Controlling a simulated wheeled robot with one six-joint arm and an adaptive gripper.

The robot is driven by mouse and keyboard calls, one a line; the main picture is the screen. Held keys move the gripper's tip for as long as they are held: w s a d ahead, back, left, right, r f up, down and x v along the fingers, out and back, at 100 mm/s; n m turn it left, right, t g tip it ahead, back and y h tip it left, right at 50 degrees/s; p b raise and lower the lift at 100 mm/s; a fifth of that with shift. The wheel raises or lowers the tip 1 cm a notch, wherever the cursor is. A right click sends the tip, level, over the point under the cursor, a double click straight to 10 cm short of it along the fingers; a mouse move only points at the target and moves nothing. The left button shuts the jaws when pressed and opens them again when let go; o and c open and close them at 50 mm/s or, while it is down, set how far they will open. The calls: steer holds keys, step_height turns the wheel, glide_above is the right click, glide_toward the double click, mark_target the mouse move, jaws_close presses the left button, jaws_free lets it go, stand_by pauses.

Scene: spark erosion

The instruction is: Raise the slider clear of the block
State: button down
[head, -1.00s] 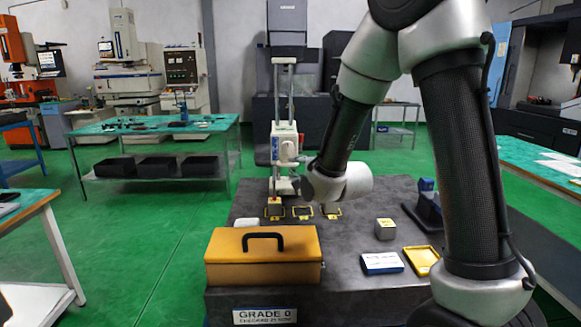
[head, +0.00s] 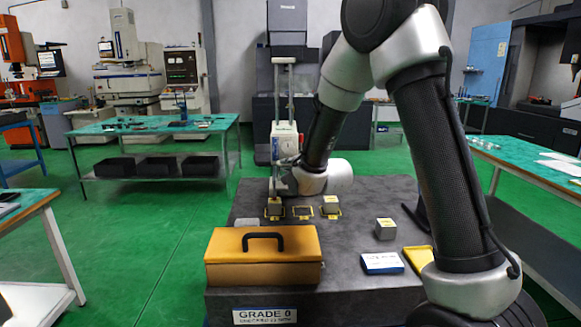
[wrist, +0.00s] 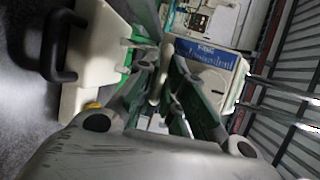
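The slider (head: 285,142), a white and blue-grey housing, sits on the twin upright rods of a tall height gauge (head: 282,90) at the back of the dark plate. In the wrist view, its white and blue labelled face (wrist: 212,60) is at upper right. A small grey block (head: 274,207) stands below it on a yellow-marked square. The gap between slider and block is too small to judge. My gripper (head: 283,182) is beside the gauge's lower part. In the wrist view, its fingers (wrist: 162,85) reach around a narrow cream part; contact is unclear.
An orange case (head: 262,270) with a black handle stands at the plate's front left. Two more grey blocks (head: 331,204) (head: 386,229), a white-blue box (head: 382,264) and a yellow tray (head: 419,260) are to the right. A cream part with a black handle (wrist: 60,45) shows in the wrist view.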

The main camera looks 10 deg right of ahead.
step_height(320, 180, up, 6)
steer(key=shift+f, duration=0.15)
stand_by(0.3)
steer(key=c, duration=1.5)
jaws_free()
steer(key=shift+c, duration=0.2)
glide_toward(288, 148)
steer(key=v, duration=0.4)
